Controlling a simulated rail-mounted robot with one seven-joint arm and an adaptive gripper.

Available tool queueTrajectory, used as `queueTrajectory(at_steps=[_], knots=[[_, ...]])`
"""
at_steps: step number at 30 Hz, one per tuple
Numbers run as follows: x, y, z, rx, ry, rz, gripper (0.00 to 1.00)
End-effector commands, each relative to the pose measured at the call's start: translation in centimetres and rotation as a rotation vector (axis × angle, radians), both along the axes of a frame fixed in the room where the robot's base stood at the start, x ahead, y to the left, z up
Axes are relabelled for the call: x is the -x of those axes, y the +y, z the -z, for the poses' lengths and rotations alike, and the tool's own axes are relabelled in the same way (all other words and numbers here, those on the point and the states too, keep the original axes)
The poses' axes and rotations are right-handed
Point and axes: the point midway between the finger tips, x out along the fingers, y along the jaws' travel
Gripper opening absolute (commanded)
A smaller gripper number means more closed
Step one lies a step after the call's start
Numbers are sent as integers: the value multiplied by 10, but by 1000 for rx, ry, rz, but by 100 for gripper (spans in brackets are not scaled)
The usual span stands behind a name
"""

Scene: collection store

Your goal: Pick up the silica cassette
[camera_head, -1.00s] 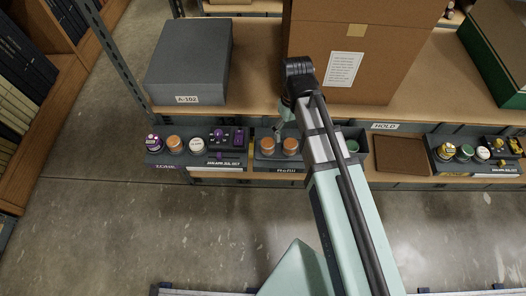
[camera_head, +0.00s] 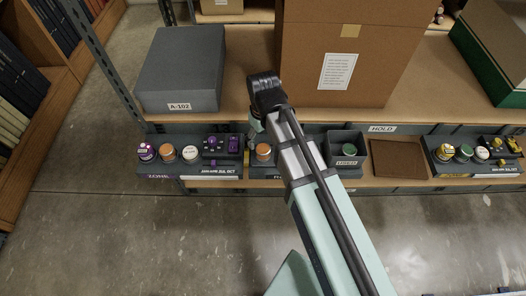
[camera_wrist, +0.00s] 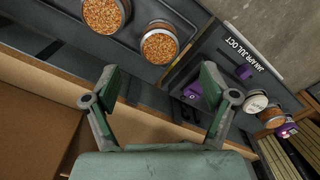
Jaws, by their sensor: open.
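Silica cassettes appear as round, clear-walled canisters of orange beads; which one the task means I cannot tell. In the wrist view one canister (camera_wrist: 159,45) sits just beyond the gap between my fingertips, and another canister (camera_wrist: 103,14) is at upper left, cut by the frame edge. Both stand in a dark grey tray. In the head view one refill canister (camera_head: 263,151) shows beside my arm, which hides the other. A separate orange-topped canister (camera_head: 168,153) stands farther left. My gripper (camera_wrist: 160,76) is open, with nothing between its fingers.
A grey box (camera_head: 181,68) labelled A-102 and a large cardboard box (camera_head: 345,50) stand on the shelf above. A purple-lidded jar (camera_head: 147,152) and white jar (camera_head: 191,153) stand left. A brown board (camera_head: 397,158) lies right.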

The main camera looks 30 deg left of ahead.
Motion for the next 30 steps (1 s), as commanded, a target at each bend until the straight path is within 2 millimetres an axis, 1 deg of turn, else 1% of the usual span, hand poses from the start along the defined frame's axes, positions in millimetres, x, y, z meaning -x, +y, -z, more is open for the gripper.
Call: queueTrajectory(at_steps=[1, 6, 14, 17, 24, 27, 30], knots=[[0, -1, 9, 2, 2, 0, 85], [0, 0, 25, 1, 1, 0, 85], [-1, 1, 35, 1, 0, 0, 85], [-1, 2, 45, 2, 2, 0, 85], [-2, 3, 75, 2, 2, 1, 85], [-2, 3, 80, 1, 0, 0, 85], [-2, 3, 81, 0, 0, 0, 85]])
